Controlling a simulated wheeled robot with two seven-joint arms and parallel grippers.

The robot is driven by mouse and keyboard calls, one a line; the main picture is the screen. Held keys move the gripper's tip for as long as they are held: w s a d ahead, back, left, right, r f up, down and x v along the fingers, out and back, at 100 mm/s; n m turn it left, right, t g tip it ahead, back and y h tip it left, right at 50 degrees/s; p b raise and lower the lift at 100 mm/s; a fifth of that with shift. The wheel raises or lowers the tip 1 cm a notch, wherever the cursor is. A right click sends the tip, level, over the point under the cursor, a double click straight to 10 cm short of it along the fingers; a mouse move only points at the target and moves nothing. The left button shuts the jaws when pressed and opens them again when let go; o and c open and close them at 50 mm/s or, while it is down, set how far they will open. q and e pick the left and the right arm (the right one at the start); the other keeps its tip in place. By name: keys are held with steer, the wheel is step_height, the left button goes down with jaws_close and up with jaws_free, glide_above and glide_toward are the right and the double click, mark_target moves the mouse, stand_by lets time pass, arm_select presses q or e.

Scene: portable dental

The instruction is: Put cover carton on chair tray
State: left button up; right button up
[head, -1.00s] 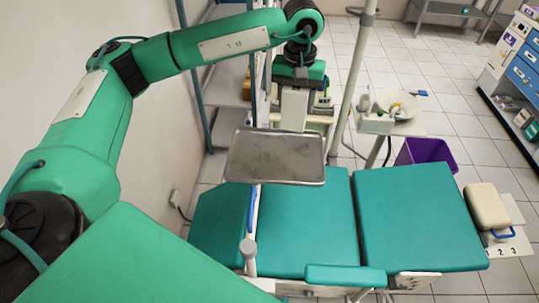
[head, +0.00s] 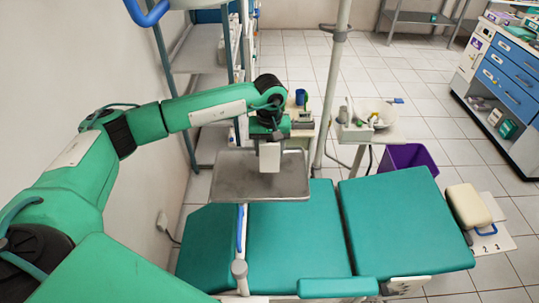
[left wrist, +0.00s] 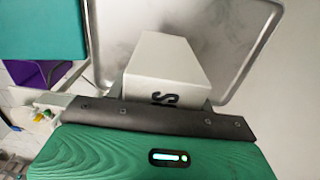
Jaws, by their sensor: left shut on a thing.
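The cover carton is a white box (head: 270,157), seen in the head view against the back right part of the chair tray. My left gripper (head: 268,138) is shut on it from above, with its fingertips mostly hidden. The carton (left wrist: 168,62) also shows in the left wrist view, with dark lettering on one face, beyond the dark gripper edge (left wrist: 165,115). The chair tray (head: 222,182) is a grey metal tray with a raised rim, and is otherwise bare. I cannot tell whether the carton touches it. My right gripper is not in view.
The teal dental chair (head: 295,225) lies below the tray. A light pole (head: 333,90) and a basin unit (head: 358,128) stand behind and right. A shelf rack (head: 200,65) is at the back left, and a purple bin (head: 408,157) stands right.

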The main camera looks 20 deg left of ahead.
mark_target(269, 160)
arm_select(q)
steer(key=shift+f, duration=0.6)
step_height(269, 160, down, 3)
steer(key=shift+f+p, duration=0.15)
steer(key=shift+p, duration=0.6)
steer(key=shift+f, duration=0.1)
steer(key=shift+f+b, duration=0.15)
steer(key=shift+b, duration=0.15)
steer(key=o, duration=1)
